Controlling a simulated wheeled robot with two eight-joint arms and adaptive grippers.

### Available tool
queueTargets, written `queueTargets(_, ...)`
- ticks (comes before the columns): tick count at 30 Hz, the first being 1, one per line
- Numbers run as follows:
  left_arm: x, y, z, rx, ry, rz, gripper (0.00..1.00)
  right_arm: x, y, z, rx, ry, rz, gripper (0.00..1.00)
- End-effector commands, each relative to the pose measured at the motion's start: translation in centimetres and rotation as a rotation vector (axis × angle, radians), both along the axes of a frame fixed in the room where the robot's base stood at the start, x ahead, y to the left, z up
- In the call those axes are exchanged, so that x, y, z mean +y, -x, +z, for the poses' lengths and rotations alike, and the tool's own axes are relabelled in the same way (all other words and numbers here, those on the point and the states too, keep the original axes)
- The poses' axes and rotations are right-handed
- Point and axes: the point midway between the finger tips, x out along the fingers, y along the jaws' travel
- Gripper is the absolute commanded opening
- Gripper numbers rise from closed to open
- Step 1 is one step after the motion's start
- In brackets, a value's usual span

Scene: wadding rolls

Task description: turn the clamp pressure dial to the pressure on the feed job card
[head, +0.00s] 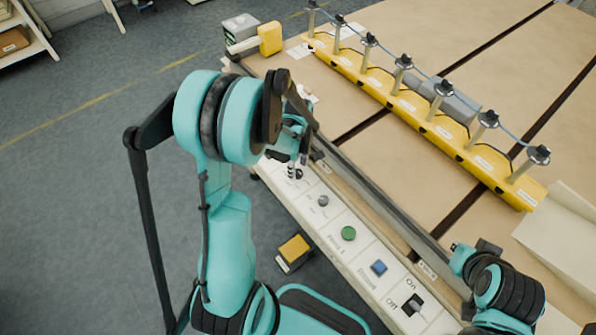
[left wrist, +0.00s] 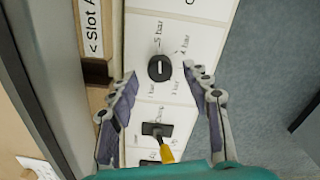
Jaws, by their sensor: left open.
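The clamp pressure dial (left wrist: 160,67) is a round black knob with a short white mark, on a white panel with several "bar" labels around it. The mark runs roughly up and down in the left wrist view; which label it points to I cannot tell. My left gripper (left wrist: 165,88) is open, its fingers on either side below the dial, apart from it. In the head view the left gripper (head: 297,158) hangs over the far end of the panel and partly hides the dial. I cannot make out a readable feed job card. My right arm is at lower right; its fingers are unclear.
The panel also has a grey knob (head: 323,200), green button (head: 348,233), blue button (head: 379,267) and on/off switch (head: 412,305). A yellow rail (head: 420,122) with several posts crosses the table. A yellow-topped box (head: 295,250) is beside the panel.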

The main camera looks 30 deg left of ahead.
Motion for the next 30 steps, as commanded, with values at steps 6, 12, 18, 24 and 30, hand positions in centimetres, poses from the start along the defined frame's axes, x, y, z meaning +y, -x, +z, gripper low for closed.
queueTargets(6,-0.01,-0.01,-1.52,0.000,0.000,-0.001,0.49,0.00,0.00,-0.57,0.000,0.000,0.000,0.00)
queueTargets(12,-0.02,0.01,-1.48,-0.001,0.000,-0.001,0.49,0.00,-0.01,-0.51,0.000,0.000,0.000,0.00)
queueTargets(18,-0.02,0.01,-1.47,-0.001,0.000,-0.002,0.04,0.00,-0.01,-0.52,0.000,0.000,0.000,0.00)
queueTargets(24,-0.02,0.01,-1.48,-0.001,0.000,-0.004,0.00,0.00,0.00,-0.54,0.000,0.000,0.000,0.00)
queueTargets(30,-0.02,0.01,-1.51,-0.001,0.000,-0.040,0.00,0.00,0.00,-0.66,0.000,0.000,0.000,0.00)
